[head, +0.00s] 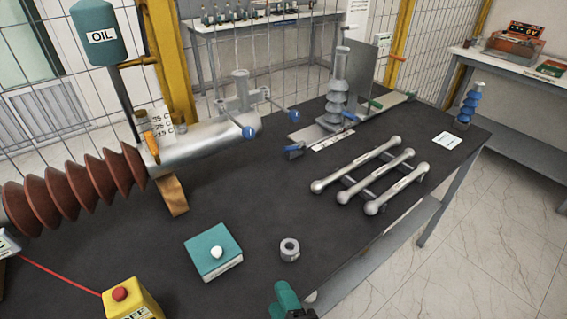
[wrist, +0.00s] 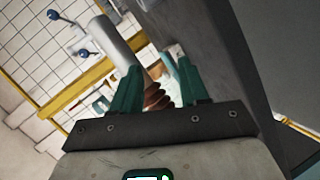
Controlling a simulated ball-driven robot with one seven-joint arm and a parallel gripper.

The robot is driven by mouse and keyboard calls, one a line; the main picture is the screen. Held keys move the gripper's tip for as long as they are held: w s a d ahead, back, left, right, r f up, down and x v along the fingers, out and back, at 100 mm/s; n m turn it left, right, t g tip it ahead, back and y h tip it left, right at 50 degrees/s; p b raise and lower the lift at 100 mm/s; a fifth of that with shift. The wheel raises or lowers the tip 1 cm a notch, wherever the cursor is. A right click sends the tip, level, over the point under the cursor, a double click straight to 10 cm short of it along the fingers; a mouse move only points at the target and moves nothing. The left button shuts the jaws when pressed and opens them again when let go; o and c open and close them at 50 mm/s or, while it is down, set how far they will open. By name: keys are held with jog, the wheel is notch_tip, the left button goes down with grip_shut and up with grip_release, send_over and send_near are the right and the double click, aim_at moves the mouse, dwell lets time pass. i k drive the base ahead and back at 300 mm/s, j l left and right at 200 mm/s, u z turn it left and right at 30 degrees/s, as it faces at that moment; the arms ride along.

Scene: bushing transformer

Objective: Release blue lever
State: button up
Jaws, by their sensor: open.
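Several blue-ended levers show in the head view. One blue ball knob (head: 249,133) and another blue ball knob (head: 294,115) sit on rods from the grey clamp-like fitting on the silver cylinder. A blue handle (head: 294,149) and a smaller blue handle (head: 349,116) are at the grey fixture farther back. I cannot tell which is the task's lever. My gripper (head: 290,300) is at the bottom edge, mostly cut off, well apart from them all. In the wrist view my gripper (wrist: 157,80) has its teal fingers apart with nothing held; two blue knobs (wrist: 84,54) show at upper left.
The dark table (head: 120,230) holds a teal box with a white knob (head: 213,252), a grey ring (head: 290,250), a yellow box with a red button (head: 130,300) and three silver bars (head: 370,175). The brown ribbed bushing (head: 80,190) and silver cylinder (head: 205,140) fill the left.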

aim_at(302, 147)
jog(key=i+l, duration=0.15)
jog(key=i, duration=0.3)
jog(key=i+l, duration=0.15)
jog(key=i, duration=0.3)
jog(key=i+l, duration=0.15)
jog(key=i, duration=0.35)
